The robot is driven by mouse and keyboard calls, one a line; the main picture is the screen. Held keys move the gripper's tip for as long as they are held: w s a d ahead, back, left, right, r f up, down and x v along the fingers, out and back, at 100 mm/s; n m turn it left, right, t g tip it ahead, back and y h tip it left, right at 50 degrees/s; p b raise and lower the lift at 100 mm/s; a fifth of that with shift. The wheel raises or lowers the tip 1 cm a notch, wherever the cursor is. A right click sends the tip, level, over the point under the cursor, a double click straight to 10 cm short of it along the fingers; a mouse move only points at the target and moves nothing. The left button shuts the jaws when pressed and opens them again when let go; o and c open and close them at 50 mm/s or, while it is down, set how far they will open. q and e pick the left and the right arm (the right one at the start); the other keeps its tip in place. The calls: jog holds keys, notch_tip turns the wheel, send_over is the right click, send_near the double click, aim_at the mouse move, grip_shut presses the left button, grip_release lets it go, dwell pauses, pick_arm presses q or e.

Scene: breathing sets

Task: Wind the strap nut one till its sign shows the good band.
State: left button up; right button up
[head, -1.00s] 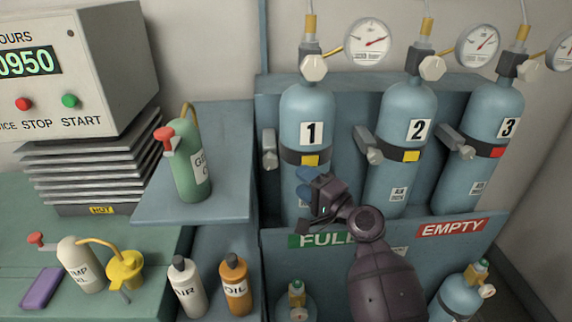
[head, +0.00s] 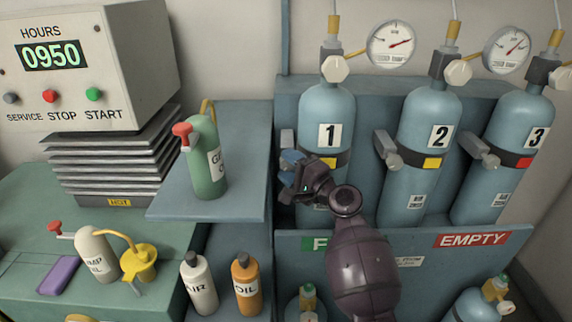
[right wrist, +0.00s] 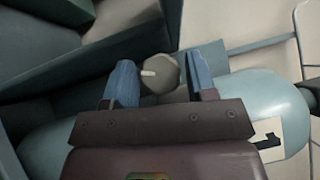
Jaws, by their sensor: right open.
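Cylinder 1 (head: 328,105) stands upright in the rack at the left of the row, held by a dark strap (head: 346,156). Its small sign (head: 330,162) on the strap shows yellow, partly covered by my gripper. My right gripper (head: 290,163) is at the strap's left end and hides strap nut one in the head view. In the right wrist view the grey strap nut one (right wrist: 160,74), with a pale mark on its face, lies between the blue fingertips. The right gripper is open, with a gap visible at the right finger. My left gripper is not in view.
Cylinder 2 (head: 429,110) has a yellow sign (head: 432,163), and cylinder 3 (head: 521,115) a red one (head: 525,162). A shelf (head: 240,185) with a green bottle (head: 205,160) is close left of my gripper. The rack's front panel (head: 395,240) lies below.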

jog(key=shift+w+a, duration=0.35)
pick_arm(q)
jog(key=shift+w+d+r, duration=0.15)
pick_arm(e)
jog(key=c, duration=0.7)
jog(key=shift+o, duration=0.2)
jog(key=shift+r+n+g+h+p, duration=0.3)
jog(key=shift+r+n+p, duration=0.25)
jog(key=shift+p, duration=0.4)
jog(key=shift+n+g+h+p, duration=0.3)
jog(key=shift+n+p, duration=0.15)
jog(key=shift+p, duration=0.45)
jog(key=shift+f+n+g+h+p, duration=0.3)
jog(key=shift+n+h+p, duration=0.15)
jog(key=shift+p, duration=0.3)
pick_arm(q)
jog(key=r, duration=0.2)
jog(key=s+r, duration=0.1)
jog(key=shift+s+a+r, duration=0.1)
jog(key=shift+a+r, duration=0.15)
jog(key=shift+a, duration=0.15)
pick_arm(e)
jog(key=shift+f, duration=0.2)
